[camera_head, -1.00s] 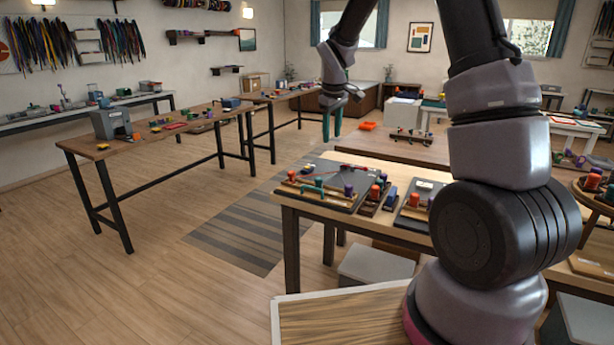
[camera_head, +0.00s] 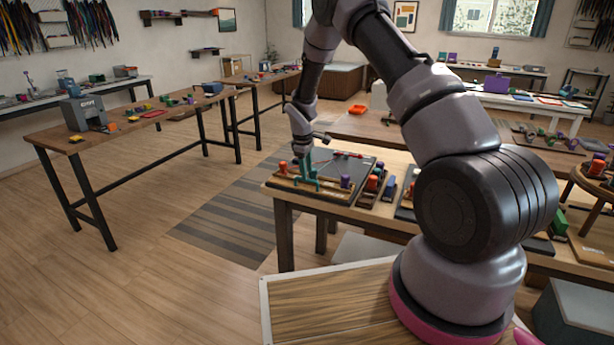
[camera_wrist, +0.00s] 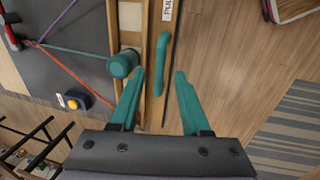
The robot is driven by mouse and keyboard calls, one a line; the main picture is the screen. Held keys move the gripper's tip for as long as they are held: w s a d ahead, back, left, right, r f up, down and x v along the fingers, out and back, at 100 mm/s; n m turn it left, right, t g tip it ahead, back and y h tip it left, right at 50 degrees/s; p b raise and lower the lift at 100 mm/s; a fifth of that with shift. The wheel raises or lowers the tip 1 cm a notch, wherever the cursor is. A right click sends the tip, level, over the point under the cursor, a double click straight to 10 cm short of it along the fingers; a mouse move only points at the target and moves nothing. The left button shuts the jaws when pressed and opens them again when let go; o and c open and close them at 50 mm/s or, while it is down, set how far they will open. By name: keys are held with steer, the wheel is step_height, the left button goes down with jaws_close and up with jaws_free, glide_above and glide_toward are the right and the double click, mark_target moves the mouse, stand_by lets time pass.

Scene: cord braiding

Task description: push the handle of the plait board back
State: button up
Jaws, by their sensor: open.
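The plait board (camera_head: 325,189) lies on the near wooden table; its dark panel (camera_wrist: 60,75) shows in the wrist view with purple, teal and red cords. Its teal bar handle (camera_wrist: 161,62) is on the wooden edge strip, beside a label of which "PUL" is readable. A round teal peg (camera_wrist: 121,64) stands left of the handle. My gripper (camera_head: 307,172) is over the board's near left part in the head view. In the wrist view my gripper (camera_wrist: 160,73) is open, with the handle between its teal fingertips. I cannot tell whether they touch it.
Small blocks and pegs (camera_head: 372,182) stand just right of the board on the table (camera_head: 345,208). Open floor (camera_wrist: 235,60) lies beyond the board's edge. A long table (camera_head: 130,124) stands at the left.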

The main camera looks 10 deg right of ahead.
steer(key=shift+w+d+f, duration=0.1)
steer(key=shift+f, duration=0.55)
steer(key=shift+w+d+f, duration=0.1)
steer(key=shift+f, duration=0.5)
jaws_close()
stand_by(0.5)
